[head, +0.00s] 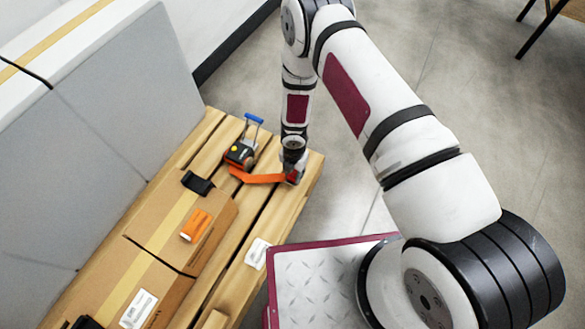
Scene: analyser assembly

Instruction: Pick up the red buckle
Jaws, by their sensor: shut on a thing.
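My gripper (293,172) is at the right end of the wooden pallet, pointing down. It is shut on a small red piece at the end of an orange strap, which I take as the red buckle (291,178). Most of the buckle is hidden by my gripper. The orange strap (258,179) runs left from my gripper towards a small black and red device with a blue handle (240,153). I cannot tell whether the buckle touches the pallet.
A large grey panelled block (110,120) stands at the left. Grey floor lies clear beyond the pallet.

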